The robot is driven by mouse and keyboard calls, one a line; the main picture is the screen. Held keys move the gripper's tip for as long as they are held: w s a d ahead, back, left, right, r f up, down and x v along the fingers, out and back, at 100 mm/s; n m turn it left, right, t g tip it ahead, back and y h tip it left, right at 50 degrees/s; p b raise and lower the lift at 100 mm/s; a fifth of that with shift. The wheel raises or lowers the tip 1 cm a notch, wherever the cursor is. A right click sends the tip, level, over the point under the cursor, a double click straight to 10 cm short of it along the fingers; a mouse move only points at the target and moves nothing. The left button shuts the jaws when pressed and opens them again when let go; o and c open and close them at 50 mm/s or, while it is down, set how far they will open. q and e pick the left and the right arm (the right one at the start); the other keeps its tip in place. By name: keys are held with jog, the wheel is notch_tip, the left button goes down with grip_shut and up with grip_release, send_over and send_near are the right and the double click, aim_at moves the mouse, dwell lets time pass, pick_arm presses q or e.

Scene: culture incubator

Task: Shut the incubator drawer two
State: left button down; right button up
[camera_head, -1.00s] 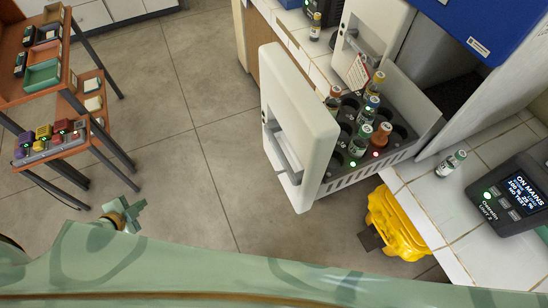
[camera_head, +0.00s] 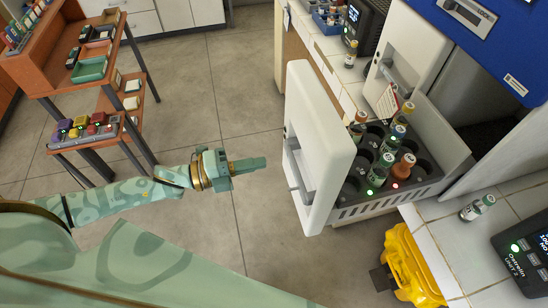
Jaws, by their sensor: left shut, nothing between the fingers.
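An incubator drawer (camera_head: 318,128) with a thick white front stands pulled out from the blue and white incubator (camera_head: 500,38). Its front carries a grey handle (camera_head: 297,165) facing left. Inside, several capped bottles (camera_head: 380,170) stand in a dark rack with round holes. A second white drawer front (camera_head: 415,35) shows behind it, closer to the incubator. I cannot read which drawer is number two. My left gripper (camera_head: 250,165) is shut and empty, left of the handle and apart from it, pointing right. My right gripper is out of view.
A yellow bin (camera_head: 408,262) stands on the floor below the drawer. A loose bottle (camera_head: 477,207) and a Ostrelin unit (camera_head: 525,255) are on the tiled counter at right. A wooden rack of trays (camera_head: 90,60) stands at left. The floor between is clear.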

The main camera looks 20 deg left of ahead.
pick_arm(q)
jog(key=x, duration=0.5)
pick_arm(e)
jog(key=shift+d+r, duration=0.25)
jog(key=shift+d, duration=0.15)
